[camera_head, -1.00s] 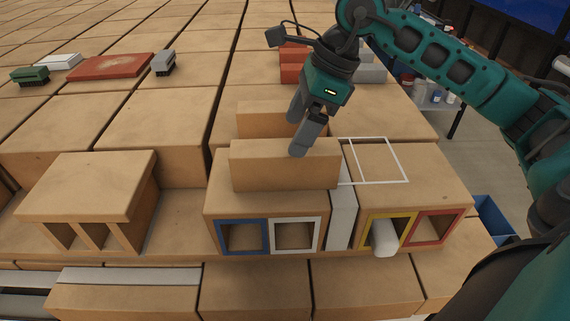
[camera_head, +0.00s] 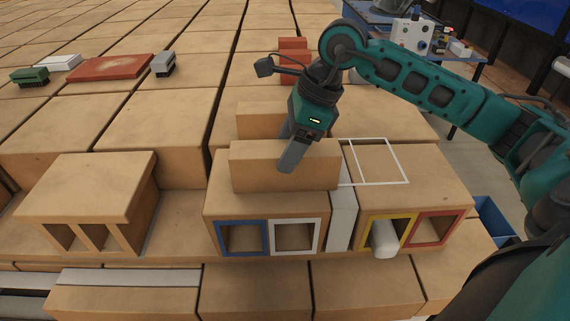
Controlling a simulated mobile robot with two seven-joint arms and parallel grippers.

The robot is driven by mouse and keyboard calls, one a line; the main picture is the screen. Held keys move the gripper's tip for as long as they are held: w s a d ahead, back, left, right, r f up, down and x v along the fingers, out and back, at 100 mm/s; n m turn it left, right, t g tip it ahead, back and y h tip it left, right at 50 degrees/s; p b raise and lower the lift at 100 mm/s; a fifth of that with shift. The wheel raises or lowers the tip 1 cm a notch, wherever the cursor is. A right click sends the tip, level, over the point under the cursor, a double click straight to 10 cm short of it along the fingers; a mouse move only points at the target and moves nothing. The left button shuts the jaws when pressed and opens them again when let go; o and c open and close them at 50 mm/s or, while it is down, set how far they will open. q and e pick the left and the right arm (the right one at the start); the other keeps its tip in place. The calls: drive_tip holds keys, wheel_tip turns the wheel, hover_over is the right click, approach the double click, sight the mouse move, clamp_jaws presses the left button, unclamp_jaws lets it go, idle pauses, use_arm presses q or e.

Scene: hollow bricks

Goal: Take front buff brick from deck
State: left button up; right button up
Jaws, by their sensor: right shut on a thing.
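The front buff brick (camera_head: 262,168) lies lengthwise on top of the hollow block that serves as the deck (camera_head: 213,205), which has blue- and white-framed openings. A second buff brick (camera_head: 258,115) stands behind it, partly hidden. My right gripper (camera_head: 287,160) reaches down from above and is shut on the front buff brick near its middle, one finger showing on the near face. The far finger is mostly hidden behind the brick. The brick appears to rest on the deck. My left gripper is not in view.
A white outlined square (camera_head: 375,161) marks the top of the right block, which has yellow- and red-framed openings. A white roll (camera_head: 384,239) sticks out of the yellow opening. A hollow block (camera_head: 90,190) stands at left. Red bricks (camera_head: 292,62) lie behind the arm.

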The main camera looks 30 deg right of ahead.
drive_tip(key=c, duration=0.7)
drive_tip(key=shift+r, duration=0.1)
drive_tip(key=shift+c, duration=0.5)
drive_tip(key=shift+r, duration=0.1)
